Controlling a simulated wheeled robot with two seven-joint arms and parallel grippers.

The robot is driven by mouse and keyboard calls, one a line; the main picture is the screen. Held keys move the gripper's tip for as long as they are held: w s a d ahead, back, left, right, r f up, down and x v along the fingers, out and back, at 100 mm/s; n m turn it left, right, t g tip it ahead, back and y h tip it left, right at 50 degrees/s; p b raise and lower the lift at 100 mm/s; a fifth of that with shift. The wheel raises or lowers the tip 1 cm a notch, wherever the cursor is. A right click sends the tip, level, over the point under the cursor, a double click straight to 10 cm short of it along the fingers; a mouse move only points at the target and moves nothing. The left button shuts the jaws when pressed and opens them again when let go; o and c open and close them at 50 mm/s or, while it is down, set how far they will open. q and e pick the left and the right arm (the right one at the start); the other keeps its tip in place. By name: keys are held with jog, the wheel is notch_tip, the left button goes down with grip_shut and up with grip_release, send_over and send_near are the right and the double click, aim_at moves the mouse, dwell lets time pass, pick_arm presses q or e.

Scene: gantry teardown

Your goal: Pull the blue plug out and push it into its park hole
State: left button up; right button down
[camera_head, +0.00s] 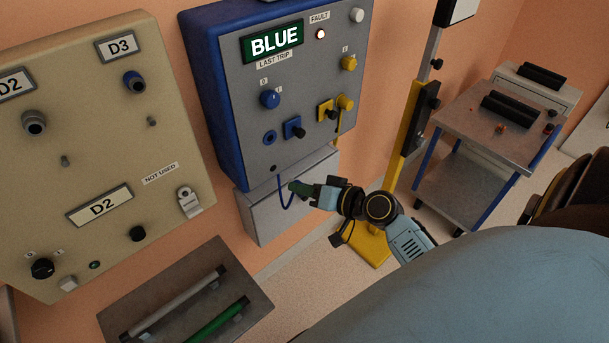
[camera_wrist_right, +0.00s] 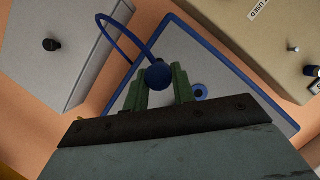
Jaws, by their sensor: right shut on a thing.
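An empty blue-ringed hole (camera_head: 270,137) is on the panel, up and left of the gripper, and shows beside the fingers in the wrist view (camera_wrist_right: 201,92). My left gripper is not in view.
A blue knob (camera_head: 270,99), a blue square fitting (camera_head: 293,128) and a yellow plug (camera_head: 345,102) sit on the panel. A grey box (camera_head: 262,215) is below it. A beige panel (camera_head: 80,140) stands left, a tray (camera_head: 250,285) lower left, a cart (camera_head: 480,130) right.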

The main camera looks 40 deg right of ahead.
aim_at(271, 170)
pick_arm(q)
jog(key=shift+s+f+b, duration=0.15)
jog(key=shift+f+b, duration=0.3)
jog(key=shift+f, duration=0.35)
pick_arm(e)
jog(key=shift+s+f, duration=0.1)
jog(key=shift+f, duration=0.5)
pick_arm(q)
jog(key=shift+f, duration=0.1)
pick_arm(e)
jog(key=shift+w+a, duration=0.1)
jog(key=shift+w, duration=1.35)
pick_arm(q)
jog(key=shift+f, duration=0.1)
pick_arm(e)
jog(key=shift+w, duration=1.35)
pick_arm(q)
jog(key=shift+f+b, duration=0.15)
jog(key=shift+b, duration=0.2)
pick_arm(e)
jog(key=shift+w+a, duration=0.15)
jog(key=shift+w, duration=0.65)
jog(key=shift+w, duration=0.5)
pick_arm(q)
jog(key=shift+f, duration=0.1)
pick_arm(e)
jog(key=c, duration=1.1)
grip_release()
jog(key=shift+s, duration=0.1)
